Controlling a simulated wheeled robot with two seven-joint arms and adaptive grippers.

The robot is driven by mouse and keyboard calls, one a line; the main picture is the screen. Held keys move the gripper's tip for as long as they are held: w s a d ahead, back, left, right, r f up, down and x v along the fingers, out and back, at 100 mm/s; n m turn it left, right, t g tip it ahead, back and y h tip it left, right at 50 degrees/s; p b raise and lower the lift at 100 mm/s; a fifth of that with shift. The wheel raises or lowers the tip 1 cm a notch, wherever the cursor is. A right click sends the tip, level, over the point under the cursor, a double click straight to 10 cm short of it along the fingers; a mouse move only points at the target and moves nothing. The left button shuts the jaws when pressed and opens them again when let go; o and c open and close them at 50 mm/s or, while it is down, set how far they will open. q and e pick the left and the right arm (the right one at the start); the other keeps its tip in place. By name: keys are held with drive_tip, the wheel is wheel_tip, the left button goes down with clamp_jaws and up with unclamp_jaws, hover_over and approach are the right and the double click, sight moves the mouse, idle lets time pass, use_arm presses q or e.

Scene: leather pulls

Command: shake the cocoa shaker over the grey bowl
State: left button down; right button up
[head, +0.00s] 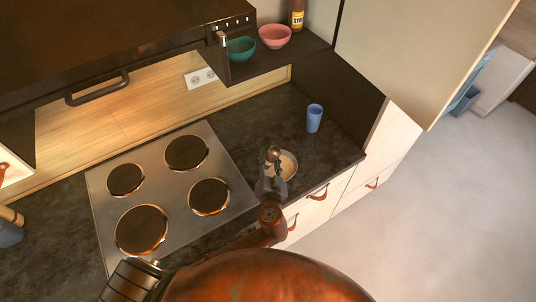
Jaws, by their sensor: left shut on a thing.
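The grey bowl (293,173) stands on the dark counter to the right of the stove, near the counter's front edge. Pale beige contents show in it. My left gripper (271,172) is at the bowl's left side in the picture and covers part of it. It is shut on the cocoa shaker (272,154), a small thing with a brownish top that shows just above the fingers. Most of the shaker is hidden by the gripper. I cannot tell its exact height above the bowl. My right gripper is not in view.
A blue cup (314,118) stands behind the bowl to the right. A stove with several hotplates (172,190) lies to the left. A shelf above holds a teal bowl (241,49), a pink bowl (275,36) and a bottle (297,16). Drawers with leather pulls (318,192) are below the counter.

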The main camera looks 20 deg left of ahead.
use_arm(q)
drive_tip(key=m+g+p, duration=0.1)
drive_tip(key=m+p, duration=0.1)
drive_tip(key=p, duration=0.3)
drive_tip(key=m+g+y+p, duration=0.1)
drive_tip(key=m+p, duration=0.2)
drive_tip(key=p, duration=0.2)
drive_tip(key=s+a+m+g+y+p, duration=0.1)
drive_tip(key=m+p, duration=0.2)
drive_tip(key=p, duration=0.2)
drive_tip(key=shift+a+f, duration=0.1)
drive_tip(key=shift+f, duration=0.05)
drive_tip(key=shift+f+m, duration=0.1)
drive_tip(key=shift+m, duration=0.2)
drive_tip(key=shift+f, duration=0.1)
drive_tip(key=shift+r+m+g+y+p, duration=0.3)
drive_tip(key=shift+r+m+p, duration=0.2)
drive_tip(key=shift+p, duration=0.5)
drive_tip(key=shift+s, duration=0.1)
drive_tip(key=shift+f, duration=0.1)
